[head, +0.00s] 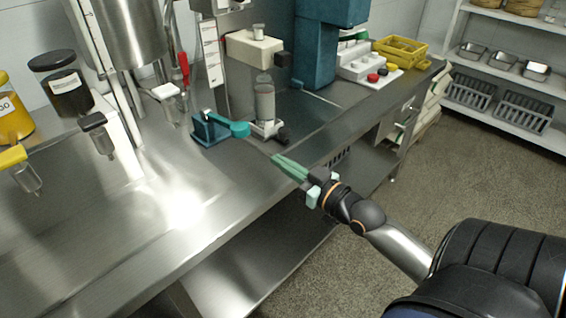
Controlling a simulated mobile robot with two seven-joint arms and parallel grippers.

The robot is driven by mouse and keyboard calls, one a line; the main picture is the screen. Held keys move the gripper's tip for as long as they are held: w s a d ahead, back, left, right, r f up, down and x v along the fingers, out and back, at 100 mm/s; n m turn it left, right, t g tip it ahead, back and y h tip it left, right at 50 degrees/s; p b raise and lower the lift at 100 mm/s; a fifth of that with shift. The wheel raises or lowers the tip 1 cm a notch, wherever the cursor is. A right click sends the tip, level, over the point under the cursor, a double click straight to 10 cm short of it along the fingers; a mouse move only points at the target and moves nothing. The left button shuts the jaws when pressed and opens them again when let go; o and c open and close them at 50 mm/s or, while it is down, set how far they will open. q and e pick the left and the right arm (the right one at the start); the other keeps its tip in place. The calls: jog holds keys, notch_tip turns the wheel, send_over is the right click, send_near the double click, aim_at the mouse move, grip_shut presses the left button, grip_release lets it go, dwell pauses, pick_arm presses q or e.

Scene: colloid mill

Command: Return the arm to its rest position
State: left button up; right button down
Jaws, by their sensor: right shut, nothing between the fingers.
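My right gripper (276,158) reaches in from the lower right on my dark and silver arm. Its green fingers are together with nothing between them. The fingertips are over the front part of the steel bench (230,180), near a small blue stand with a teal round-ended piece (236,128). The fingers look apart from that piece, though the exact gap is hard to judge. My left gripper does not show.
A teal machine (316,50), a button box (362,66) and a yellow crate (402,50) stand farther back. Jars (67,90) are at left. Open floor (470,165) lies right of the bench.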

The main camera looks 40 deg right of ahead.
dwell(0.8)
jog(key=s+a+f+g, duration=0.1)
jog(key=a+f, duration=0.1)
jog(key=a+f+g, duration=0.1)
jog(key=a+f, duration=0.1)
jog(key=f, duration=0.1)
jog(key=s+a+f+g+y, duration=0.1)
jog(key=f+g, duration=0.1)
jog(key=shift+s+a+f+n, duration=0.35)
jog(key=shift+a+f+n, duration=0.05)
jog(key=s+a+f+g+h, duration=0.1)
jog(key=s+a+f+g, duration=0.35)
jog(key=s, duration=0.45)
jog(key=s+a+f+g+h, duration=0.1)
jog(key=s+a+f+g, duration=0.3)
jog(key=s+f+g, duration=0.3)
jog(key=w+a+t+p, duration=0.1)
jog(key=t+p, duration=0.1)
jog(key=w+a+f+t+y+p, duration=0.1)
jog(key=t+p, duration=0.1)
jog(key=p, duration=0.1)
jog(key=w+a+f+t+y+p, duration=0.1)
jog(key=a+t+p, duration=0.1)
jog(key=shift+f+t+p, duration=0.1)
jog(key=shift+t+p, duration=0.2)
jog(key=shift+t, duration=0.05)
